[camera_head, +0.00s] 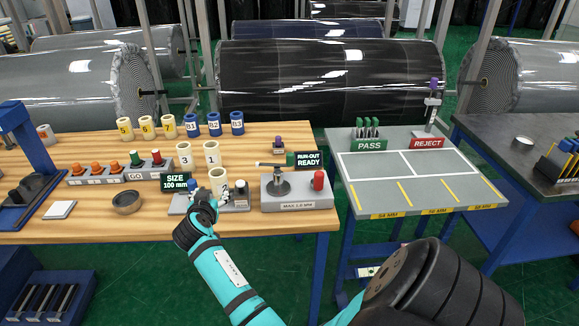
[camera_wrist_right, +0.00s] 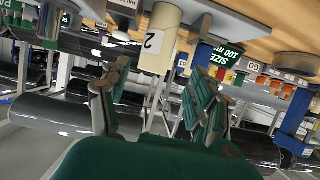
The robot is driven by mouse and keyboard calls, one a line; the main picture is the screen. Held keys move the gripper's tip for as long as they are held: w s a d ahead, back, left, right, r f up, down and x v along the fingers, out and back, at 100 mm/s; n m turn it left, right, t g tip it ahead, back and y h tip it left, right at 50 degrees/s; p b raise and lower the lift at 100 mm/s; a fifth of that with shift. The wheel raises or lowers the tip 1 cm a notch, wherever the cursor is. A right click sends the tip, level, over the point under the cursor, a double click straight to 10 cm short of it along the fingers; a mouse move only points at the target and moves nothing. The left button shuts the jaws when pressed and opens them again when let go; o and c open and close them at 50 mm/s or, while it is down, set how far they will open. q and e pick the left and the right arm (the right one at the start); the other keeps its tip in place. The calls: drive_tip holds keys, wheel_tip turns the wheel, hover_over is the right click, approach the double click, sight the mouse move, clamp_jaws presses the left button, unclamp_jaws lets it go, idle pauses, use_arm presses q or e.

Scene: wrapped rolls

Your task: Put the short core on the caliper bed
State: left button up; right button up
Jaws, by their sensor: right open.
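A cream core marked 2 (camera_head: 218,181) stands upright at the caliper bed (camera_head: 240,204), beside the SIZE 100 mm display (camera_head: 174,182). Whether it rests on the bed or just behind it I cannot tell. Cream cores marked 3 (camera_head: 184,156) and 1 (camera_head: 212,154) stand behind it. Which core is the short one is unclear. My right gripper (camera_head: 204,204) is at the front of the caliper and hides part of it. In the right wrist view its fingers (camera_wrist_right: 152,88) are open, with core 2 (camera_wrist_right: 158,42) ahead of the gap. My left gripper is out of view.
The run-out gauge (camera_head: 281,190) stands right of the caliper. Several yellow- and blue-marked cores (camera_head: 169,126) line the table's back. A plug rack (camera_head: 115,172) and a round dish (camera_head: 127,202) are at left. The PASS/REJECT table (camera_head: 385,166) stands right, across a gap.

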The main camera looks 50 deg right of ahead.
drive_tip(key=s+a+f+n+t+y, duration=0.1)
drive_tip(key=a+f+n+t+y, duration=0.1)
drive_tip(key=a+n+t+y, duration=0.3)
drive_tip(key=s+a+f+n+y, duration=0.1)
drive_tip(key=s+a+n, duration=0.1)
drive_tip(key=a, duration=0.6)
drive_tip(key=s+a+f+n+g+y, duration=0.15)
drive_tip(key=s+f, duration=0.25)
drive_tip(key=f, duration=0.5)
drive_tip(key=s+a+f+n+g+y, duration=0.15)
drive_tip(key=s+f, duration=0.25)
drive_tip(key=f, duration=0.6)
drive_tip(key=s+a+f+n+g+y, duration=0.1)
drive_tip(key=s+a+f+g, duration=0.1)
drive_tip(key=s+f, duration=0.5)
drive_tip(key=s+f+g, duration=0.5)
drive_tip(key=s+f, duration=1.2)
drive_tip(key=f, duration=0.1)
drive_tip(key=s+d+f+n+g, duration=0.1)
drive_tip(key=s+f+g, duration=0.2)
drive_tip(key=s, duration=1.6)
wheel_tip(320, 180, down, 2)
drive_tip(key=shift+f, duration=0.2)
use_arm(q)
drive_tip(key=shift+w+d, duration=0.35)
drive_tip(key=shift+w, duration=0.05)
use_arm(e)
drive_tip(key=shift+c, duration=0.9)
